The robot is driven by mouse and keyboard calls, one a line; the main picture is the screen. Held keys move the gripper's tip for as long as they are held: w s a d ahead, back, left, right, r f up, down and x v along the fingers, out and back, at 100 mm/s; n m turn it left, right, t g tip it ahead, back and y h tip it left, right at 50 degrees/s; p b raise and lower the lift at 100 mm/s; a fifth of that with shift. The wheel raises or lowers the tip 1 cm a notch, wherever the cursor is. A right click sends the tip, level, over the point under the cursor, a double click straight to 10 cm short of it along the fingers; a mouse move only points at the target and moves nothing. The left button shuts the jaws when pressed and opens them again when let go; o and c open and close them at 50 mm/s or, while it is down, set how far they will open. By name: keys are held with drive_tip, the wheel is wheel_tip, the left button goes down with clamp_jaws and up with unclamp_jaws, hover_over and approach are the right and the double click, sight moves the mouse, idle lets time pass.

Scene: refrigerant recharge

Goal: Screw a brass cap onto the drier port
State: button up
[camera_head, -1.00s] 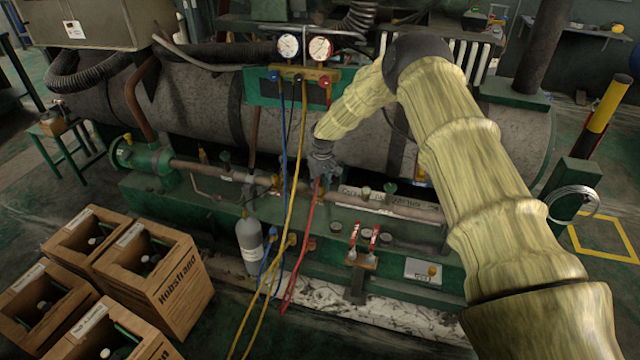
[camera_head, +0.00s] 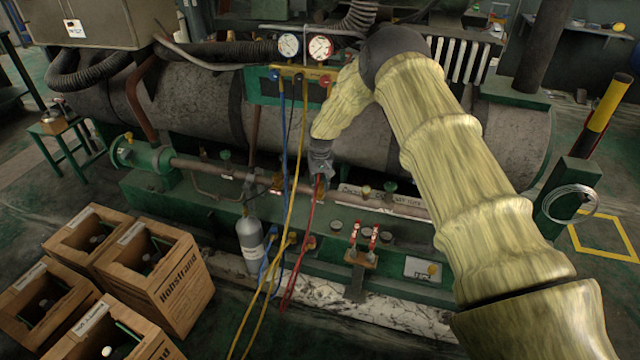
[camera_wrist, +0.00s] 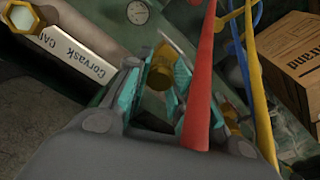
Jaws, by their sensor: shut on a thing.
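My gripper (camera_head: 321,176) reaches down in front of the long pipe, beside the red hose (camera_head: 310,230). In the wrist view my gripper (camera_wrist: 163,82) has its teal-padded fingers closed around a small brass piece (camera_wrist: 156,105), which looks like a brass cap; the fingers partly hide it. Another brass-coloured part (camera_wrist: 163,76) shows just beyond the fingertips; I cannot tell whether the two touch. The pipe (camera_head: 240,174) has several brass and green fittings. A brass hex fitting (camera_wrist: 22,17) shows at the wrist view's upper left. I cannot tell which fitting is the drier port.
Blue and yellow hoses (camera_head: 293,190) hang from the gauge manifold (camera_head: 305,73) close left of my gripper. The red hose crosses the wrist view (camera_wrist: 203,80) in front of a finger. A grey cylinder (camera_head: 250,245) and wooden crates (camera_head: 180,290) stand lower left.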

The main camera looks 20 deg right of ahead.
drive_tip(key=shift+m, duration=1.8)
drive_tip(key=shift+a+m+h, duration=0.1)
drive_tip(key=shift+m+h, duration=0.2)
drive_tip(key=shift+m, duration=0.4)
drive_tip(key=o, duration=1.1)
drive_tip(key=shift+r, duration=0.1)
drive_tip(key=shift+r+p, duration=1)
drive_tip(key=shift+r, duration=1.15)
